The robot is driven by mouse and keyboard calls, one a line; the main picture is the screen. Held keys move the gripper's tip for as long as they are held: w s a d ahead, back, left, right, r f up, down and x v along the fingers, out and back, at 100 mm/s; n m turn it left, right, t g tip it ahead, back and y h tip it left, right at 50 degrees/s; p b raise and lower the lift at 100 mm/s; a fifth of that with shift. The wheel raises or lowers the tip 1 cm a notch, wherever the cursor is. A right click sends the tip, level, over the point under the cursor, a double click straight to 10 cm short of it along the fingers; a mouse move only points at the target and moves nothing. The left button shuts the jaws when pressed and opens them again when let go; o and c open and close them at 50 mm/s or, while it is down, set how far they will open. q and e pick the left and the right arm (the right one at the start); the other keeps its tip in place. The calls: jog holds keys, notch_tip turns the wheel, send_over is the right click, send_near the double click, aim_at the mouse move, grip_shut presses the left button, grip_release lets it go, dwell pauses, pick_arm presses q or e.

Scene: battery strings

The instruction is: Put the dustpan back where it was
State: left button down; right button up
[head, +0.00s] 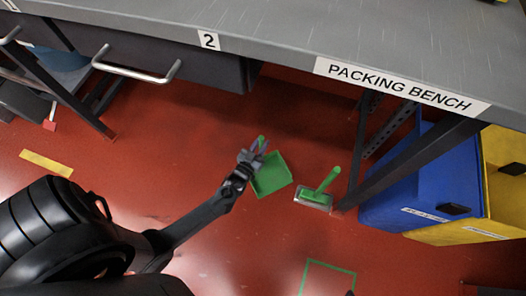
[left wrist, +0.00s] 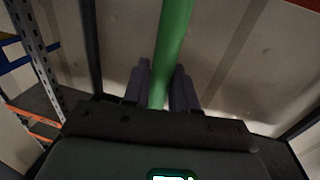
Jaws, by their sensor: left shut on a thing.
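The green dustpan (head: 271,175) is in the middle of the head view, over the red floor. My left gripper (head: 256,150) is shut on its handle. In the left wrist view the green handle (left wrist: 172,45) passes between the two dark fingers of my left gripper (left wrist: 162,88). I cannot tell whether the pan touches the floor. A green rectangle outline (head: 328,264) is marked on the floor lower right of the dustpan, and its lower part is cut off by the frame. My right gripper is not in view.
A green-handled brush (head: 317,192) lies close to the right of the dustpan. A blue bin (head: 405,190) and a yellow bin (head: 503,190) stand at the right. The grey packing bench (head: 290,35) overhangs the top. Red floor around the outline is clear.

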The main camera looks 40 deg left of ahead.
pick_arm(q)
notch_tip(320, 180, down, 6)
jog(key=b, duration=0.3)
jog(key=shift+s+r+b, duration=0.1)
jog(key=shift+b, duration=0.2)
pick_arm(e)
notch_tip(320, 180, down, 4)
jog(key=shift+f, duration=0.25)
pick_arm(q)
jog(key=c, duration=0.9)
grip_release()
jog(key=shift+c, duration=0.2)
jog(key=shift+o, duration=0.3)
jog(key=shift+f, duration=0.2)
